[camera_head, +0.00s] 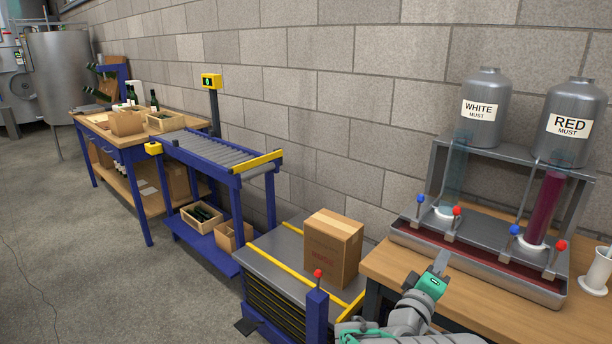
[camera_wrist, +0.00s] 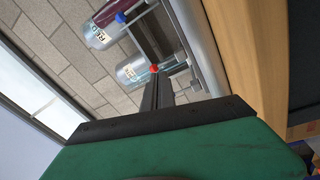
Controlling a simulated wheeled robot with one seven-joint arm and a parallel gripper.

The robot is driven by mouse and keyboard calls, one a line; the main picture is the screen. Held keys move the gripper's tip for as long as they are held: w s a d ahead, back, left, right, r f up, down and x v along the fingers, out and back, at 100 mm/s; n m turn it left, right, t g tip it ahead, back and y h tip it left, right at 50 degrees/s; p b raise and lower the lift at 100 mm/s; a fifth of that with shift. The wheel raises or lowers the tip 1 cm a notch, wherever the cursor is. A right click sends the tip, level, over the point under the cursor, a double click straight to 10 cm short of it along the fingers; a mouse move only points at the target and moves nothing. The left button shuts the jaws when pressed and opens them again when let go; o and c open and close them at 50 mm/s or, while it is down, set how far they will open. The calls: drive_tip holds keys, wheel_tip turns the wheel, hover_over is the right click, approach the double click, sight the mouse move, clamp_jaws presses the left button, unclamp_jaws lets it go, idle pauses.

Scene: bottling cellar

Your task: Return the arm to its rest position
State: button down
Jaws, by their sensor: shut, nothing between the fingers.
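My gripper (camera_head: 441,262) is at the lower right in the head view, over the wooden table near the front rim of the must stand's tray. Its fingers are together with nothing between them. In the wrist view the shut fingers (camera_wrist: 158,92) point toward the stand, and the green gripper body fills the bottom. My arm reaches up from the bottom edge of the head view; most of it is out of sight.
The must stand (camera_head: 480,255) carries tanks marked white (camera_head: 483,100) and red (camera_head: 570,125). A white container (camera_head: 597,272) stands at right. A closed carton (camera_head: 333,248) rests on the lift table (camera_head: 275,262), left of my arm. A roller conveyor (camera_head: 215,152) is beyond; the floor at left is clear.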

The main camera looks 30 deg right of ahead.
drive_tip(key=w+a+r+m+g+y+p, duration=0.1)
drive_tip(key=w+a+m+y+p, duration=0.15)
drive_tip(key=a+y+p, duration=0.4)
drive_tip(key=w+a+r+m+y+p, duration=0.1)
drive_tip(key=w+a+m+y+p, duration=0.2)
drive_tip(key=a, duration=0.6)
drive_tip(key=s+a+r+n+g+y+p, duration=0.2)
drive_tip(key=s+a+y, duration=0.1)
drive_tip(key=a, duration=0.8)
drive_tip(key=s+a+r+n+g+y+p, duration=0.2)
drive_tip(key=a+y, duration=0.3)
drive_tip(key=a, duration=0.7)
drive_tip(key=shift+s+a+p, duration=0.25)
drive_tip(key=shift+s+p, duration=0.15)
drive_tip(key=shift+s, duration=0.3)
